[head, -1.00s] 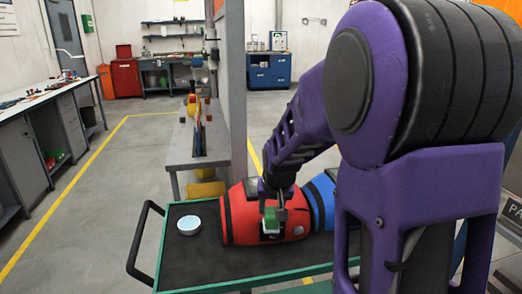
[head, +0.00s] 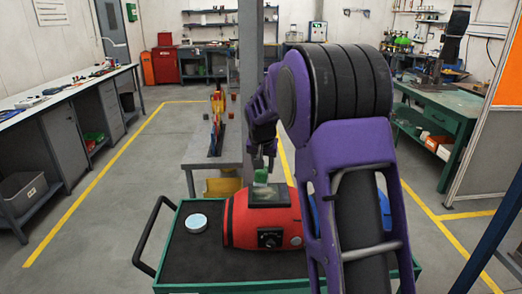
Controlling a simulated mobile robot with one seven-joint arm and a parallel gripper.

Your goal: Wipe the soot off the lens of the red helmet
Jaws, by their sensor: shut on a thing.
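The red helmet (head: 240,225) lies on the dark cart top. A dark, smudged-looking lens panel (head: 270,198) shows on its upper side, and a black square with a round knob (head: 270,238) faces me. My gripper (head: 261,168) is shut on a small green block (head: 260,178), like a pad. The block is at the far edge of the lens panel; I cannot tell whether it touches. My arm hides most of a blue helmet (head: 385,213) at the right.
A round white and pale-blue tin (head: 196,223) sits left of the red helmet. The cart (head: 190,260) has a black handle on its left. A grey post (head: 251,90) and narrow grey bench (head: 200,153) stand just behind. Floor is open on the left.

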